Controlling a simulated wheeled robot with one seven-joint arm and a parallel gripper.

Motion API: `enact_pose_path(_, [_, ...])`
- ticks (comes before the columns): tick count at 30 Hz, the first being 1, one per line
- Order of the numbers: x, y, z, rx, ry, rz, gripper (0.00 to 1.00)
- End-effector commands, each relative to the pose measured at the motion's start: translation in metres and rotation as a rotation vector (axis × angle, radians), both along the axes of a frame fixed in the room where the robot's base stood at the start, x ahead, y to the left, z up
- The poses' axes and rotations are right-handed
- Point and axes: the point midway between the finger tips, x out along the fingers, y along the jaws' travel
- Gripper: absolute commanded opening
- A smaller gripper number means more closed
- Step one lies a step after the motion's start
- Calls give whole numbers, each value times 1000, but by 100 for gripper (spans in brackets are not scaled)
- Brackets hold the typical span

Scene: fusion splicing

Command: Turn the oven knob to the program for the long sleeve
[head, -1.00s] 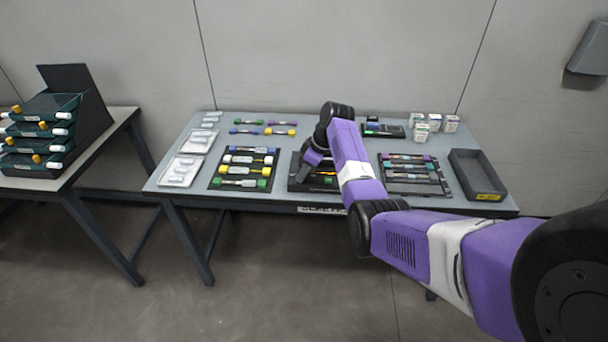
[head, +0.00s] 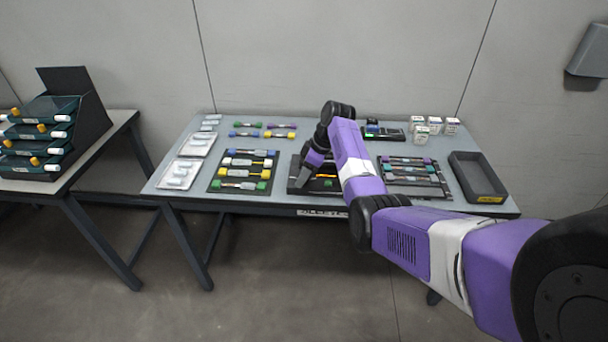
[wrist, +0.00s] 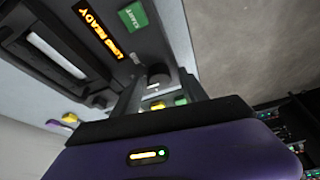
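The oven (wrist: 90,70) fills the upper left of the wrist view, with an orange display (wrist: 101,34) reading "LONG READY". It also shows in the head view (head: 299,187), partly hidden by my arm. The dark oven knob (wrist: 157,76) has a pale mark on its near side. My gripper (wrist: 158,96) is right at the knob, with dark finger parts on either side of it. The fingertips are hard to make out, and I cannot tell whether they touch or clamp the knob. In the head view the gripper (head: 306,176) points down over the oven.
A green button (wrist: 133,14) is beside the display. A rack (head: 242,186) of coloured pieces lies left of the oven, another rack (head: 412,190) lies right, and an empty dark tray (head: 490,190) is at the table's right end. Small white boxes (head: 435,124) stand behind.

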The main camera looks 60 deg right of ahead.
Motion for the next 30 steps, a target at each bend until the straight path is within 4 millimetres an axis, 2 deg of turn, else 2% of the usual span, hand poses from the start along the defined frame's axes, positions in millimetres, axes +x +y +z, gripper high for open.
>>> enact_pose_path(11, [-2, -1, 6, -1, 0, 0, 51])
enact_pose_path(22, [-23, -6, 57, -2, -1, -2, 51])
enact_pose_path(30, [-29, -7, 72, 0, 0, 0, 51])
